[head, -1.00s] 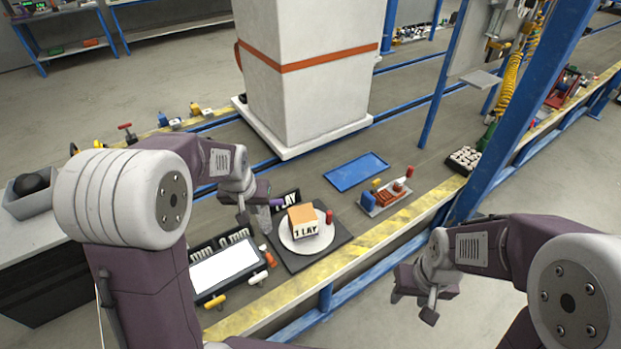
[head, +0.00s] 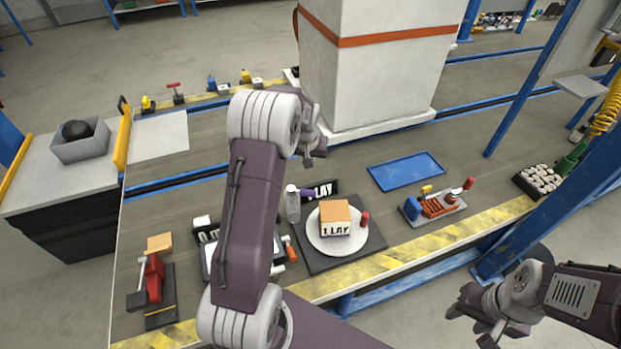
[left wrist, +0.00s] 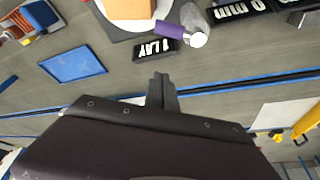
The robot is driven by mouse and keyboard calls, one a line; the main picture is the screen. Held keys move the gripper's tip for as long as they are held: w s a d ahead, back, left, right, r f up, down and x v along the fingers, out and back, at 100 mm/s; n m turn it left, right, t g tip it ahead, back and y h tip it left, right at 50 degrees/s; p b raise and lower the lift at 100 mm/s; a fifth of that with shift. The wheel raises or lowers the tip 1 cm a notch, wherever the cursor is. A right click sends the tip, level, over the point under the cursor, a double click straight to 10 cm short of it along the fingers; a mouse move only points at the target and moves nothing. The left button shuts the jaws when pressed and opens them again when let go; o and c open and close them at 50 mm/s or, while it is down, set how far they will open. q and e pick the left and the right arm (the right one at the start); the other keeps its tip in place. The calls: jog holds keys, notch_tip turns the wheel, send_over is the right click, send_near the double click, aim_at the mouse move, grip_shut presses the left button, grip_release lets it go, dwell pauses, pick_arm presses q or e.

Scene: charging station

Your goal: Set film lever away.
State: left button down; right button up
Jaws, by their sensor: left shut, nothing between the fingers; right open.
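Beside the round turntable (head: 312,242) stands a pale upright film roll (head: 292,203). A purple lever (head: 306,192) at the roll points right, towards the black "LAY" sign. In the left wrist view the purple lever (left wrist: 170,30) lies beside the roll's pale end (left wrist: 198,39). My left gripper (head: 311,158) is above the belt behind the roll, apart from the lever. Its fingers (left wrist: 161,82) are shut and empty. My right gripper (head: 472,327) is open and empty off the bench's front edge.
A tall wrapped load (head: 375,75) stands behind my left gripper. A blue tray (head: 406,171) and a small tool fixture (head: 435,206) lie to the right. A red lever device (head: 152,280) stands at the left. My left arm hides part of the display panel.

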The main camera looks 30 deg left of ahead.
aim_at(304, 193)
pick_arm(q)
notch_tip(304, 193, down, 10)
jog(key=b, duration=0.1)
jog(key=shift+s+r, duration=0.15)
jog(key=shift+s, duration=0.25)
